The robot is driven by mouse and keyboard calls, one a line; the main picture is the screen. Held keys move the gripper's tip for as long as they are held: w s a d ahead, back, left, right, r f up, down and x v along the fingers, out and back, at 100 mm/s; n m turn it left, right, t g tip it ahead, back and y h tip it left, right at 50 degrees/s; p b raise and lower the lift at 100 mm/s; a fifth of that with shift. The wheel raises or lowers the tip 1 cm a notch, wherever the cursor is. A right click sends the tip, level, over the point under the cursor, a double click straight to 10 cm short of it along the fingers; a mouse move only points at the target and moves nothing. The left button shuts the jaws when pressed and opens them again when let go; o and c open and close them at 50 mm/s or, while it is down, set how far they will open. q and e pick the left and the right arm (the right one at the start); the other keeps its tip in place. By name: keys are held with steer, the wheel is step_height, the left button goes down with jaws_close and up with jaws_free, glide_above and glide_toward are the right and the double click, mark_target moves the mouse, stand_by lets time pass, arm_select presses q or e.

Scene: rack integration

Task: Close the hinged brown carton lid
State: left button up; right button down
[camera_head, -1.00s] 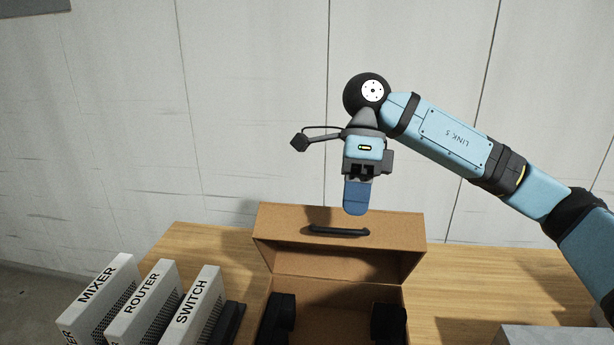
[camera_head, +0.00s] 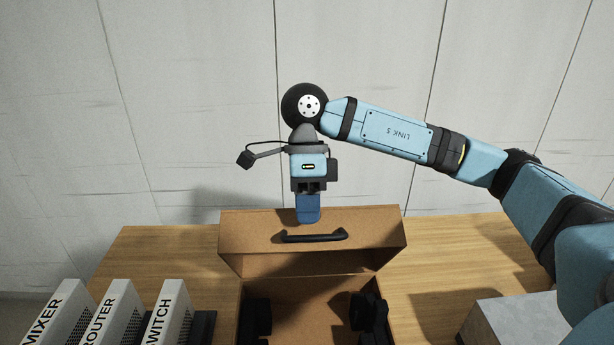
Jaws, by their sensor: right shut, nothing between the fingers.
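The brown carton lid (camera_head: 352,222) stands raised, hinged at the back of the open carton (camera_head: 238,315). A black handle (camera_head: 314,237) is on the lid face toward me. My right gripper (camera_head: 308,212) points down at the lid's upper edge, left of its middle. Its blue fingers are shut and empty. Black padded inserts (camera_head: 370,312) sit inside the carton at both sides. My left gripper is out of view.
White boxes marked MIXER (camera_head: 60,318), ROUTER (camera_head: 112,315) and SWITCH (camera_head: 168,315) stand on the wooden table (camera_head: 160,250) at left. A grey box (camera_head: 515,322) sits at front right. A pale panel wall (camera_head: 200,120) rises behind the table.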

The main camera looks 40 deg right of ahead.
steer(key=shift+x, duration=0.8)
steer(key=shift+s+a, duration=0.1)
